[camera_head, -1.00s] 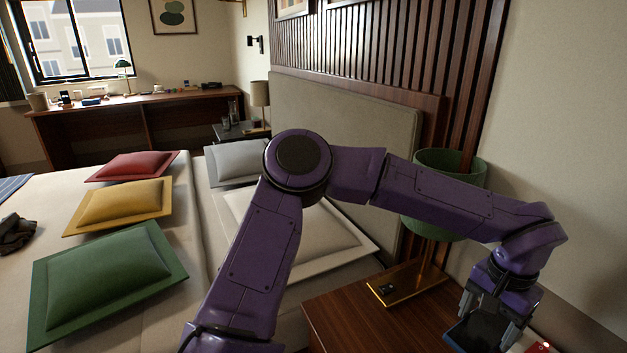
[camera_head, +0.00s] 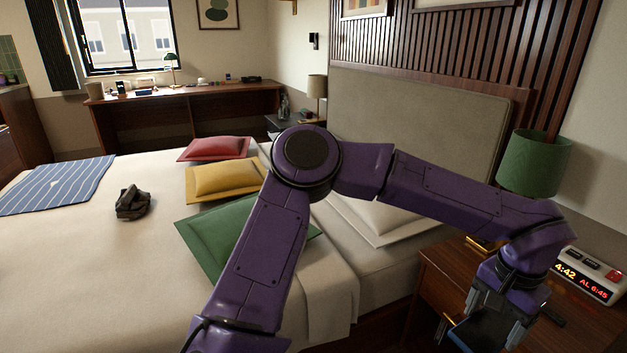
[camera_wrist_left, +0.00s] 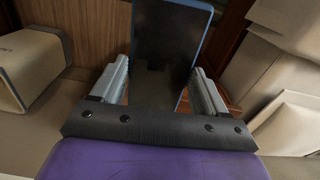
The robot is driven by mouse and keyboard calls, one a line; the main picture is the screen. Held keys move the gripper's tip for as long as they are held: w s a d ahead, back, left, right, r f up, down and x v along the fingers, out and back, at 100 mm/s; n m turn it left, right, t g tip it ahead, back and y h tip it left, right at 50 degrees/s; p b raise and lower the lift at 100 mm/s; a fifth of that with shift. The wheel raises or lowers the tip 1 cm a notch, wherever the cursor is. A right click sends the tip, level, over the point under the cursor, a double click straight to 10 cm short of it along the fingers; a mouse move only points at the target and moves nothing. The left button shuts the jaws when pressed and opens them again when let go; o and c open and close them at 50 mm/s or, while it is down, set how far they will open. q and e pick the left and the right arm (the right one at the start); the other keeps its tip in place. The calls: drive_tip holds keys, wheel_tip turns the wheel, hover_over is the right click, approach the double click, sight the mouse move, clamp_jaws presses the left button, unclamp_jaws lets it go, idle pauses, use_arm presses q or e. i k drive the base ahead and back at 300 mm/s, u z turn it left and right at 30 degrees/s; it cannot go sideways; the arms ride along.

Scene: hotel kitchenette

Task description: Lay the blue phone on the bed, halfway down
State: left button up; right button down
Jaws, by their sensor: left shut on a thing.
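My left gripper (camera_head: 497,318) reaches over from the left to the nightstand side at the lower right. It is shut on the blue phone (camera_head: 487,334), which has a dark face and blue edges. In the left wrist view the phone (camera_wrist_left: 172,45) stands out beyond the two grey fingers of the gripper (camera_wrist_left: 158,88). The phone's lower part at the frame's bottom edge is cut off in the head view. The bed (camera_head: 80,270) fills the left and middle, with a broad bare stretch of cream cover. My right gripper is not in view.
A wooden nightstand (camera_head: 447,272) carries an alarm clock (camera_head: 590,275) and a green lamp (camera_head: 533,163). Green (camera_head: 215,240), yellow (camera_head: 222,181) and red (camera_head: 214,148) pillows lie on the bed. A dark crumpled item (camera_head: 132,203) and a striped blue cloth (camera_head: 58,185) lie farther left.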

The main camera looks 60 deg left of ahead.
sight(131, 299)
drive_tip(key=k, duration=0.55)
drive_tip(key=u, duration=2.35)
drive_tip(key=i, duration=1)
drive_tip(key=u, duration=0.05)
